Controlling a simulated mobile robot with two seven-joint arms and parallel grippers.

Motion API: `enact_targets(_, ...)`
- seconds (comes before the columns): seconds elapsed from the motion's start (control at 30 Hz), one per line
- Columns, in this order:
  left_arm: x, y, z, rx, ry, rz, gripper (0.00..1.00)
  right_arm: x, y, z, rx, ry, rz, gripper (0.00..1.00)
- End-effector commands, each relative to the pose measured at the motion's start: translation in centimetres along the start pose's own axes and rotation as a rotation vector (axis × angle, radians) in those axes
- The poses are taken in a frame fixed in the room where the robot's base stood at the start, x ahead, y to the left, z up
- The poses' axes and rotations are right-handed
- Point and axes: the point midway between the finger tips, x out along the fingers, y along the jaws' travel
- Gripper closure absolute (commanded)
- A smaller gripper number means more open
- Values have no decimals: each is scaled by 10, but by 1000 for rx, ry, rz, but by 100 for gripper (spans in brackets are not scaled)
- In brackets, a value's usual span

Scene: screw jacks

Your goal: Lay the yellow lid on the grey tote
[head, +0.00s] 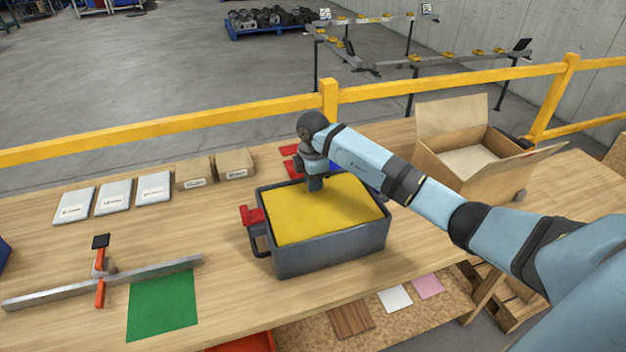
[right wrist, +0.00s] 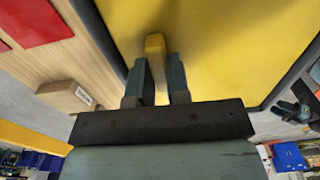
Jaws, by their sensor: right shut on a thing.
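The yellow lid (head: 330,215) lies over the opening of the grey tote (head: 332,249), roughly level, with the tote's rim showing around it. My right gripper (head: 315,186) is above the lid's far part, pointing down. In the right wrist view my right gripper (right wrist: 155,78) is shut on a narrow yellow grip of the lid (right wrist: 230,45). Whether the lid fully touches the rim all round cannot be told. My left gripper is not in view.
An open cardboard box (head: 470,160) stands to the right. Small cartons (head: 234,163) and white packets (head: 114,197) line the back left. A metal bar (head: 130,278) and green sheet (head: 163,303) lie left.

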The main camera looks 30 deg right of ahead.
Motion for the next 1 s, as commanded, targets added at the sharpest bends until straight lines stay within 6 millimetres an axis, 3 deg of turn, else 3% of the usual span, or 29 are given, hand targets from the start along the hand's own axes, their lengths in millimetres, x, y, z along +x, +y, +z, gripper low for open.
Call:
enact_targets(0.27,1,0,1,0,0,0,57,1,0,0,0,0,1,100)
enact_targets(0.3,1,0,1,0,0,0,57,2,0,0,1,0,1,79)
enact_targets(0.4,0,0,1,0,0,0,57,1,0,0,1,0,1,58)
enact_targets(0.77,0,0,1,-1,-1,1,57,-5,1,0,0,0,2,58)
enact_targets(1.0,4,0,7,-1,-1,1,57,-47,1,1,0,-1,5,58)
